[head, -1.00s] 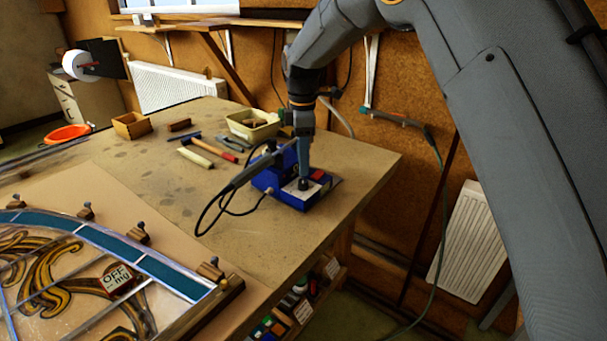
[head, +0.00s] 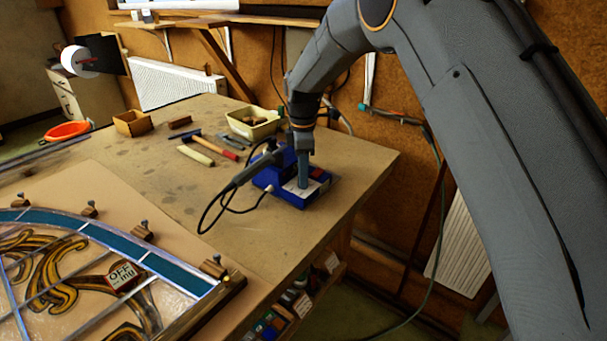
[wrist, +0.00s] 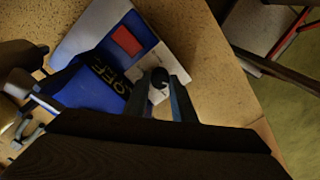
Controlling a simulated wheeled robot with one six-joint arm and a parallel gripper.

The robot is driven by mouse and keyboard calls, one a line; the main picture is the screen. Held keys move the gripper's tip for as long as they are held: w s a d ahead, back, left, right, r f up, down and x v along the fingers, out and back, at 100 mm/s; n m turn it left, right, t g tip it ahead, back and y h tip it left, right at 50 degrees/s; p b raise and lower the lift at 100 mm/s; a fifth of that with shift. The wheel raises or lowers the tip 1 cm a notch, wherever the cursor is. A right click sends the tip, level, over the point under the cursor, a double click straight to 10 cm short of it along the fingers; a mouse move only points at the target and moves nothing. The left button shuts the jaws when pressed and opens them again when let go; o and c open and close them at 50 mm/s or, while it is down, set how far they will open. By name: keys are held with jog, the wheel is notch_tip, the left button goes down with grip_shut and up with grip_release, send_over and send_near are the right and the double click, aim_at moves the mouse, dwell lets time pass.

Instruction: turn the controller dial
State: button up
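The controller is a blue box (head: 290,196) with a pale top plate and a red patch, near the bench's right edge. In the wrist view, the blue box (wrist: 98,84) shows the word OFF beside the pale plate (wrist: 172,62). The dial (wrist: 158,78) is a small dark round knob on that plate. My gripper (head: 303,184) points straight down over the plate and hides the dial in the head view. In the wrist view, its fingertips (wrist: 160,88) stand on either side of the dial. Whether they touch it is unclear.
A soldering iron (head: 248,172) with a looping black cable lies at the box's left. Tools, including a red-handled hammer (head: 221,146), and a cream tub (head: 254,124) lie behind. A leaded glass panel (head: 110,245) fills the front left. The bench (head: 180,205) between is clear.

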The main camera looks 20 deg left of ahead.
jog(key=shift+m, duration=0.4)
jog(key=m+b, duration=0.1)
jog(key=m, duration=0.3)
jog(key=m+b, duration=0.1)
jog(key=m, duration=0.5)
jog(key=shift+m, duration=0.4)
jog(key=m, duration=1.2)
jog(key=shift+m, duration=0.3)
jog(key=o, duration=1.1)
jog(key=shift+c, duration=0.2)
